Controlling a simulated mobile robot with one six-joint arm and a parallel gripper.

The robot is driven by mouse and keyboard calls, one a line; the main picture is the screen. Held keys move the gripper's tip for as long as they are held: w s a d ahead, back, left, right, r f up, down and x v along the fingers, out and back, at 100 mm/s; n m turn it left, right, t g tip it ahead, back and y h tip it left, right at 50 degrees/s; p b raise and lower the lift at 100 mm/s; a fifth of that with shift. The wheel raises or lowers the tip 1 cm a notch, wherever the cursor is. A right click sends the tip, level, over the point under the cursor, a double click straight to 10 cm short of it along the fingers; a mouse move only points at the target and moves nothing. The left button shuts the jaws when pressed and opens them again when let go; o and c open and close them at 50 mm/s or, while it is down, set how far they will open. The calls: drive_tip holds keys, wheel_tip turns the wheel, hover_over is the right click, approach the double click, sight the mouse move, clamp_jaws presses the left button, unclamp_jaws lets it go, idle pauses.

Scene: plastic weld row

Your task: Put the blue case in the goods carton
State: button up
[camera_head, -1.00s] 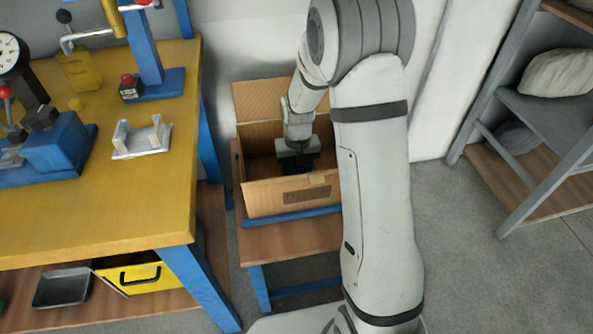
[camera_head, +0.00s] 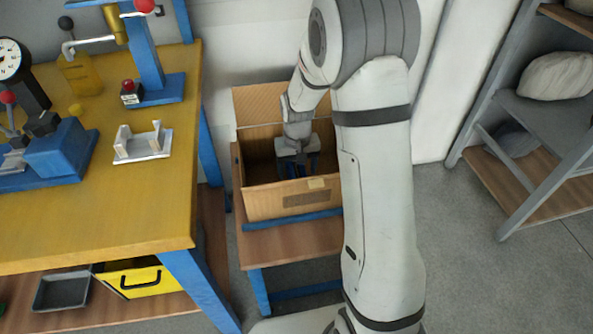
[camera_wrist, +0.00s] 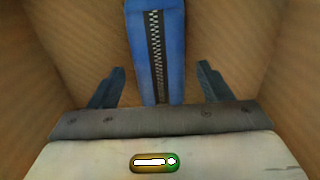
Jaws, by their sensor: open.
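The blue case (camera_wrist: 170,30) with a black-and-white zipper down its middle shows in the wrist view, inside the goods carton. The open goods carton (camera_head: 262,205) stands on a low stand in the head view; its brown inner walls (camera_wrist: 55,40) surround the case in the wrist view. My gripper (camera_head: 298,168) reaches down into the carton. In the wrist view my gripper (camera_wrist: 160,78) is open, one finger on each side of the case with a visible gap to both. The case's lower end is hidden behind the gripper's body.
The yellow workbench (camera_head: 130,215) with a press, a dial gauge and a small metal fixture (camera_head: 142,143) stands left of the carton. A grey shelf rack (camera_head: 530,130) with bags is at the right. The floor (camera_head: 470,260) between is clear.

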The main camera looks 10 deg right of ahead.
sight(297, 170)
wheel_tip(297, 170, up, 10)
drive_tip(key=p, duration=0.2)
drive_tip(key=shift+r+p, duration=0.15)
drive_tip(key=shift+p, duration=0.25)
